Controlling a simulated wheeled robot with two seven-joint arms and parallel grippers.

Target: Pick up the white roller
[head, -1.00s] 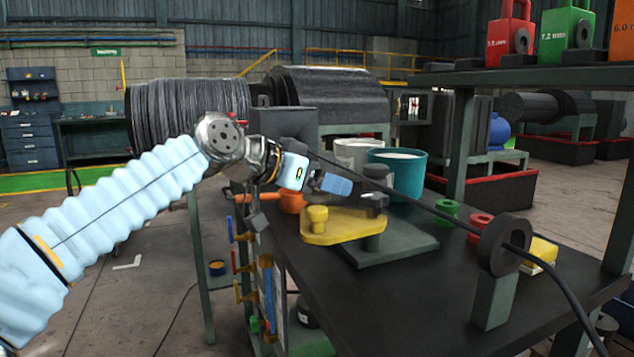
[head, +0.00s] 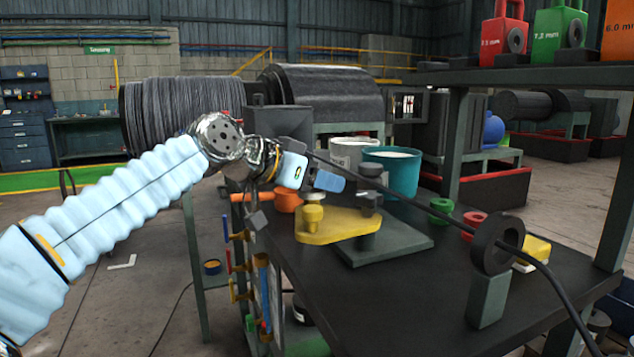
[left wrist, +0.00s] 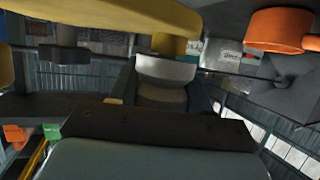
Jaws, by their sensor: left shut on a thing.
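The white roller (left wrist: 166,70) shows in the left wrist view as a pale round rim with a duller tan-grey part next to the dark jaw edge. My left gripper (head: 329,182) is shut on it, just above the yellow base plate (head: 335,229). A yellow post (head: 312,218) on that plate lines up with the roller. I cannot tell whether roller and post touch. In the head view the roller is mostly hidden by the gripper; a small pale part shows at the post's top. My right gripper is not in view.
A black cable passes the gripper and runs through a dark ring on a stand (head: 490,285). Behind are a teal bucket (head: 392,175), a green ring (head: 440,210) and a red ring (head: 474,225). An orange pan (head: 287,201) is at left. The front table top is clear.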

